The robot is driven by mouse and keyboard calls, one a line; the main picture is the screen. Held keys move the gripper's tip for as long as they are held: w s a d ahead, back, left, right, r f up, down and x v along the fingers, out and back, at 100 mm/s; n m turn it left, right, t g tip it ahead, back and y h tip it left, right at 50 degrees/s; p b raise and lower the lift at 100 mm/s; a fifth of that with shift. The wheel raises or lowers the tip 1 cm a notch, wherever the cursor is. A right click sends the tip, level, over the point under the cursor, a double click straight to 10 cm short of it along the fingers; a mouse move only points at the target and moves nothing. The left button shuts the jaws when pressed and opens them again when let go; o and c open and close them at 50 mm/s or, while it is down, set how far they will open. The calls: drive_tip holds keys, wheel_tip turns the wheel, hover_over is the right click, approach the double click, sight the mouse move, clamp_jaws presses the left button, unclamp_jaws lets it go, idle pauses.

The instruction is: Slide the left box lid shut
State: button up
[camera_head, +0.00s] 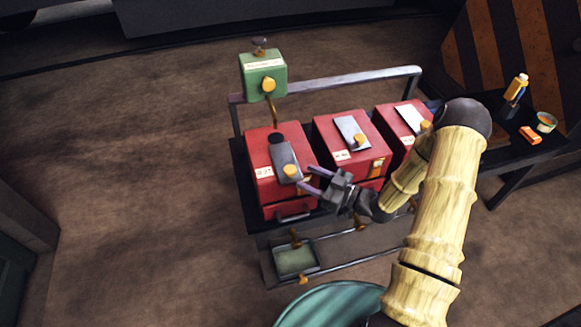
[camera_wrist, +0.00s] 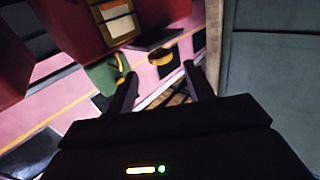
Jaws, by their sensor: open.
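The left red box (camera_head: 262,178) stands at the left end of a dark stand. Its narrow grey lid (camera_head: 283,156) lies on top, with a yellow knob (camera_head: 289,171) at the near end and a dark round part at the far end. My gripper (camera_head: 306,179) is open and empty, just right of the knob, its fingers pointing left towards it. Whether a finger touches the knob cannot be told. In the wrist view my gripper (camera_wrist: 158,82) shows two separated dark fingers; a yellow round part (camera_wrist: 161,57) shows beyond them, not surely that knob.
The middle red box (camera_head: 330,130) and right red box (camera_head: 386,120) stand close to the right. A green tray (camera_head: 294,261) sits below. Open floor lies left.

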sight(296, 172)
drive_tip(key=p+x, duration=0.1)
drive_tip(key=x, duration=0.6)
